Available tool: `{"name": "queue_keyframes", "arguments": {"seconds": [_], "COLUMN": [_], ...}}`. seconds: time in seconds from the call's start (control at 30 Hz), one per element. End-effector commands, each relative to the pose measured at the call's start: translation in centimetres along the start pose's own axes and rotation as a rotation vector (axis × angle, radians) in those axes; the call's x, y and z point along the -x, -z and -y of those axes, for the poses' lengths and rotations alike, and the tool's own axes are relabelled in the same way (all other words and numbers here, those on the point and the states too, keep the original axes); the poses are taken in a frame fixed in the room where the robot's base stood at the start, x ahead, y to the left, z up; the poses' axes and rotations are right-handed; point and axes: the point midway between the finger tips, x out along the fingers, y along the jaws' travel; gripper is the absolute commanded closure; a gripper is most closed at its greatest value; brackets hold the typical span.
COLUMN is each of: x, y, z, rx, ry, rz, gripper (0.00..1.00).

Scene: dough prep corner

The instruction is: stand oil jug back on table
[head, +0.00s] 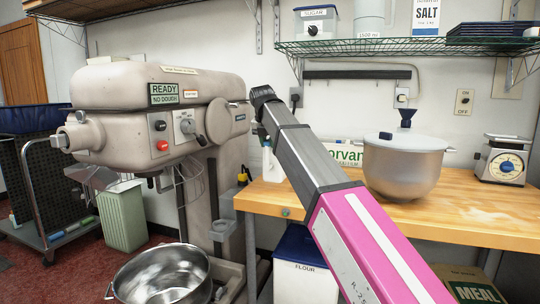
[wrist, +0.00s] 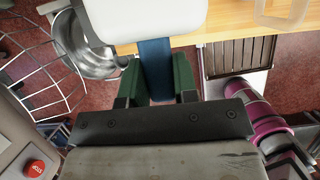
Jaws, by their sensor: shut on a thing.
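My gripper (wrist: 157,82) has green fingers in the wrist view, shut on the blue upright part of a white container that I take to be the oil jug (wrist: 145,18). The jug's white body fills the top middle of that view, partly cut off, and overlaps the edge of the wooden table (wrist: 215,28). In the head view the white jug (head: 272,166) shows partly behind my arm, near the left end of the table (head: 460,222). My gripper is mostly hidden there. I cannot tell whether the jug touches the tabletop.
A large mixer (head: 150,105) stands left, its steel bowl (head: 165,275) below. On the table are a lidded steel pot (head: 402,170) and a scale (head: 503,160). A wire shelf (head: 400,47) hangs above. A flour bin (head: 300,278) stands below. Bare tabletop shows right of the pot.

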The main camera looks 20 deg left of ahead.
Motion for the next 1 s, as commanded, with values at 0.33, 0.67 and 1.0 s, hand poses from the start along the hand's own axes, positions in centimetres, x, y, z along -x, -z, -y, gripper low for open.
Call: {"name": "queue_keyframes", "arguments": {"seconds": [0.33, 0.67, 1.0], "x": [-2.5, -4.7, -4.9], "y": [-0.1, 0.7, 0.8], "z": [0.3, 0.2, 0.2], "rx": [0.000, 0.000, -0.001], "ry": [0.001, 0.000, 0.000], "rz": [0.000, 0.002, 0.000], "gripper": [1.00, 1.00, 0.47]}}
